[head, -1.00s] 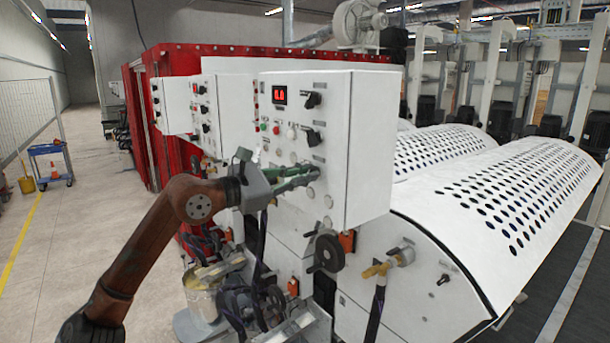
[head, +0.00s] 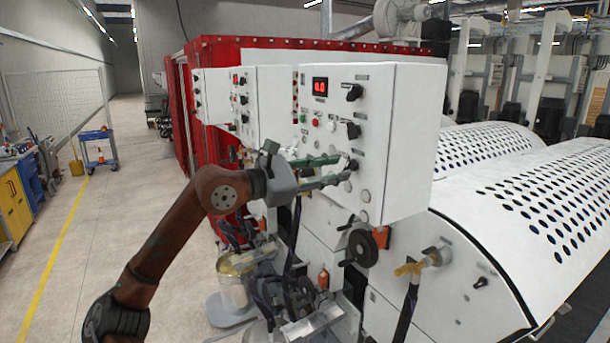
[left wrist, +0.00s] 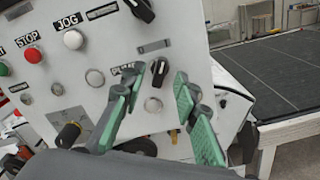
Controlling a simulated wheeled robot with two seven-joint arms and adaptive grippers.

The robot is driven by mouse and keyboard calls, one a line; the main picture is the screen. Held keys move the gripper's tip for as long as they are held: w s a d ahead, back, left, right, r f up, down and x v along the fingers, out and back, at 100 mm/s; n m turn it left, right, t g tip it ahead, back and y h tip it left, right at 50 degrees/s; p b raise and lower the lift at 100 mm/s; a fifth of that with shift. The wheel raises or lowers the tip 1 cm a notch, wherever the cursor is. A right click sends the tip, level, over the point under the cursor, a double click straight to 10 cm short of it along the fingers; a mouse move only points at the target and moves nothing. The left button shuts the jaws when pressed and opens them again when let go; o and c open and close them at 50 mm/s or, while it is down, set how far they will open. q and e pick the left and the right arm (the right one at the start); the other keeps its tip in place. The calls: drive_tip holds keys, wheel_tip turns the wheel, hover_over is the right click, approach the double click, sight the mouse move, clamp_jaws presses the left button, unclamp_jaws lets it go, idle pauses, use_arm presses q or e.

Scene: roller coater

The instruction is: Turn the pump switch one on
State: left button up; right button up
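The control panel (head: 405,135) is a white box with a red display, buttons and black knobs. In the left wrist view, a black rotary knob (left wrist: 160,72) stands beside a partly covered label that seems to start with "PU". My left gripper (left wrist: 158,80) has its green fingers apart, one on each side of this knob in the picture. Contact with the knob cannot be told. In the head view my left gripper (head: 344,167) reaches the panel's lower right front and partly hides this knob. My right gripper is not in view.
Another black knob (left wrist: 140,10) sits just above, with a white JOG button (left wrist: 73,40) to its left. Below the panel are a black handwheel (head: 361,248) and a yellow-handled valve (head: 410,268). White perforated covers (head: 550,205) extend right. Open floor (head: 110,230) lies left.

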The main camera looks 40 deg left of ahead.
use_arm(q)
drive_tip(key=v, duration=0.9)
drive_tip(key=shift+s, duration=0.15)
idle(0.4)
